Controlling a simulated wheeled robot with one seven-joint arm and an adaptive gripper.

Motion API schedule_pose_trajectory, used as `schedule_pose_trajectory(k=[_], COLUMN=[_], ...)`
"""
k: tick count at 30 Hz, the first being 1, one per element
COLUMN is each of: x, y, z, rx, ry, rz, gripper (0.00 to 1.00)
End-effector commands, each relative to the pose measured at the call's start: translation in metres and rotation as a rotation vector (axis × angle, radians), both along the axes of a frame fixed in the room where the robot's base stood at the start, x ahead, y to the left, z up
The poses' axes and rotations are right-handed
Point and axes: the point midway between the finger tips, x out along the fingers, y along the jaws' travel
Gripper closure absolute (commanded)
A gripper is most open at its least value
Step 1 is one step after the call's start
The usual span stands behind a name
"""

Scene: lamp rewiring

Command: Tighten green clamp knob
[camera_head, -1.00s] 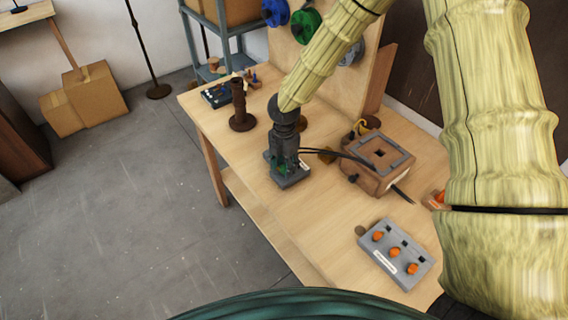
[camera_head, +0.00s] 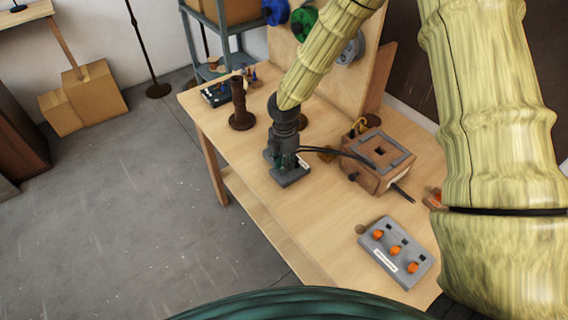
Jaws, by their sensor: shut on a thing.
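My gripper (camera_head: 284,158) points down over a small grey clamp block (camera_head: 291,177) near the front edge of the workbench. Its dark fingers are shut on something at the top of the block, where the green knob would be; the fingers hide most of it. Dark cables run from beside the gripper to the brown wooden lamp base (camera_head: 377,165) on the right.
The workbench (camera_head: 330,225) holds a grey panel with orange knobs (camera_head: 396,252) at the front right. A dark brown post (camera_head: 240,108) stands to the left of my arm. A small electronic box (camera_head: 216,95) lies at the far left. Bare wood lies between the clamp block and panel.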

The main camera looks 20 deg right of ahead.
Motion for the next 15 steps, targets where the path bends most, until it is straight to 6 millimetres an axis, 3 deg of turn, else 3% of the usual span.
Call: schedule_pose_trajectory(k=[15], x=[0.0011], y=[0.0005], z=[0.0006], rx=[-0.002], ry=[-0.002], rz=[-0.433], gripper=[1.00])
